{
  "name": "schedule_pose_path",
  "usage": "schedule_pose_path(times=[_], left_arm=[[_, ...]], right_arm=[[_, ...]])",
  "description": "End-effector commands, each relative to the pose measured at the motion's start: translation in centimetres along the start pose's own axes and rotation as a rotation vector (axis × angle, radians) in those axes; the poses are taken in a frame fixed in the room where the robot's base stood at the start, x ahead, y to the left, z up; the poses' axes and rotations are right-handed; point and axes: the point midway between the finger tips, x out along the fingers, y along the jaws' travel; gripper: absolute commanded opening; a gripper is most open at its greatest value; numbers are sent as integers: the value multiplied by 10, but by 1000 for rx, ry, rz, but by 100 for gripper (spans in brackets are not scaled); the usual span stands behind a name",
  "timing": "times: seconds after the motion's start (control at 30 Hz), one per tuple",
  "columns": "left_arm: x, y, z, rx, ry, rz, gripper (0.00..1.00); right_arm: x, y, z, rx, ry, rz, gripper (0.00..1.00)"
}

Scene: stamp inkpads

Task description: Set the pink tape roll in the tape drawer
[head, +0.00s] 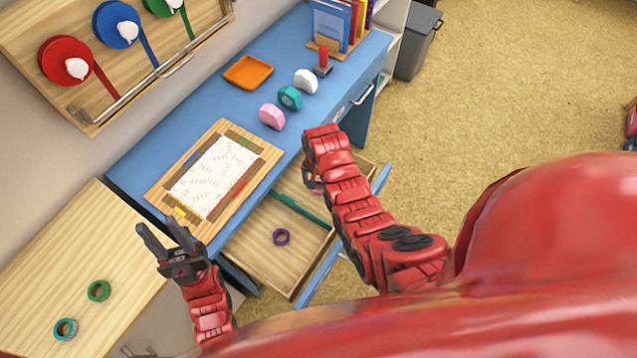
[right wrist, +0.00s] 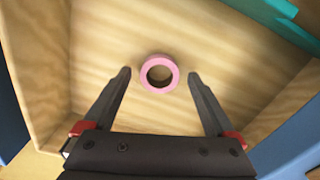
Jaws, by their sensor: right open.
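The pink tape roll (right wrist: 159,58) lies flat on the wooden floor of the open drawer (right wrist: 225,65), in the right wrist view. In the head view it is hidden by my right arm. My right gripper (right wrist: 160,82) is open above the drawer, its fingers on either side of the roll in the picture and apart from it. In the head view it (head: 313,180) is over the drawer's far part, beyond the teal divider (head: 287,205). My left gripper (head: 158,226) is open and empty beside the desk.
The blue desk (head: 215,105) holds a wooden board with paper (head: 210,175), pink (head: 271,115), teal (head: 290,98) and white (head: 306,81) dispensers, and an orange tray (head: 248,72). Green (head: 98,282) and teal (head: 66,320) rolls lie on the side table at left.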

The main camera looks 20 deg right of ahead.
Motion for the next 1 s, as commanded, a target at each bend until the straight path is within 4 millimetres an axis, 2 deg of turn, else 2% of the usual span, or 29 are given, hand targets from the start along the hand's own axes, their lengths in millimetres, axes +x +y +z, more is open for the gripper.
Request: schedule_pose_path(times=[0.17,0.33,0.4,0.47,0.53,0.7,1.0], left_arm=[[-7,0,1,0,0,0,40],[-16,1,3,0,0,0,40],[-7,0,1,0,0,0,40],[-4,0,1,0,0,0,40],[10,0,-2,0,0,0,40],[22,-1,-4,0,0,0,40],[22,-1,-4,0,0,0,40]], right_arm=[[-21,-1,-2,0,7,-5,91],[-52,-1,-1,-1,7,-6,91],[-75,-1,-1,-1,5,-4,91],[-89,-1,-1,0,6,-5,91],[-104,0,0,0,0,0,91],[-114,0,0,0,0,0,91],[-114,0,0,0,0,0,91]])
